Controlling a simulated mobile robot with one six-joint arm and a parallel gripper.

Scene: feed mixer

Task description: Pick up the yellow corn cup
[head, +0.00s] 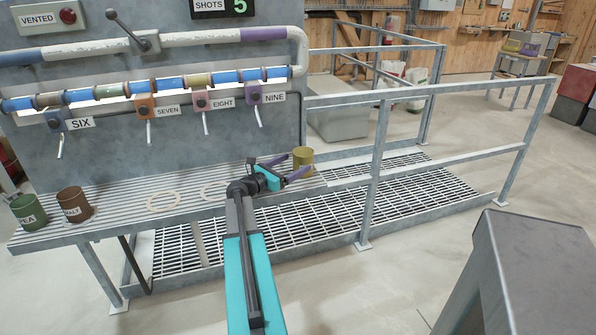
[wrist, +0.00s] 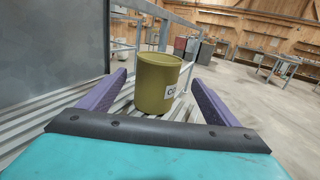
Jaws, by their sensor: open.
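The yellow corn cup (head: 303,158) stands upright near the right end of the ribbed shelf in the head view. In the wrist view the cup (wrist: 157,85) is olive yellow, with a white label partly showing "CO" on its right side. My gripper (head: 296,166) is open, its two purple fingers reaching toward the cup. In the wrist view the cup stands ahead of and between the fingers of my gripper (wrist: 158,90). I cannot tell whether the fingertips reach beside it. Nothing is held.
A green cup (head: 29,211) and a brown cup (head: 75,204) stand on the left of the ribbed shelf (head: 120,205). Pale rings (head: 163,200) mark empty spots between. Several spouts hang above the shelf. A metal railing (head: 450,85) and grated platform (head: 330,212) lie to the right.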

